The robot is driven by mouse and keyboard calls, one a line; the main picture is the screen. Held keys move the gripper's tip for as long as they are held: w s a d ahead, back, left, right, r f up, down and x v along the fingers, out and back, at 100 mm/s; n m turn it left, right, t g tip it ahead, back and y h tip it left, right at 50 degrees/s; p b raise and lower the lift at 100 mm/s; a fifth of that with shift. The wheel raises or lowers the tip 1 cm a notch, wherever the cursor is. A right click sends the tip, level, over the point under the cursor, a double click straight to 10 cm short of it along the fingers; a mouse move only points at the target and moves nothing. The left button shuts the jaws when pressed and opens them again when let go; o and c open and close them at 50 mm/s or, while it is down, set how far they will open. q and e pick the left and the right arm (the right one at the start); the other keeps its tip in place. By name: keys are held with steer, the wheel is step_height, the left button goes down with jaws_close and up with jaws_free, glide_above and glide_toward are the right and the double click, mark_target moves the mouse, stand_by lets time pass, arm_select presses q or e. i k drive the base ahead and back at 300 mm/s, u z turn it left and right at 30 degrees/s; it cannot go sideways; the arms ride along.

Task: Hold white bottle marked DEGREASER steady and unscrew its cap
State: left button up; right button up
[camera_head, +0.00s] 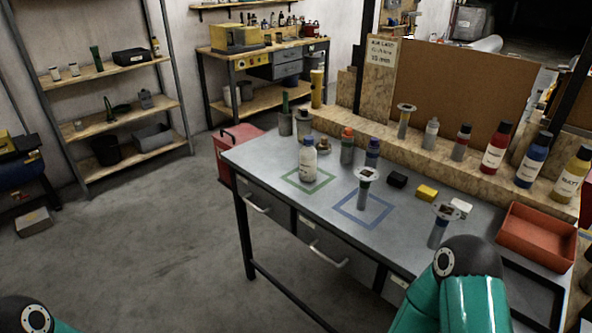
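A white bottle (308,164) stands upright inside a green square outline (290,181) on the grey workbench (275,170). Its label is too small to read, so I cannot confirm the DEGREASER marking. A small cap sits on its top and looks bluish. Nothing of mine touches the bottle. My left gripper is not in view; only a bit of the teal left arm shows at the bottom left corner. My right gripper is not in view either; the teal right arm shows at the bottom right, in front of the bench.
An orange-capped bottle (347,149) and a dark blue bottle (372,153) stand right of the white bottle. A disc-topped post (364,190) stands at a blue square outline (345,212). A yellow block (427,192), a black block (397,180) and a red tray (536,240) lie further right.

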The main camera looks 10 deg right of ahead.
mark_target(308, 154)
steer(key=z, duration=0.15)
steer(key=i, duration=0.9)
steer(key=u, duration=0.05)
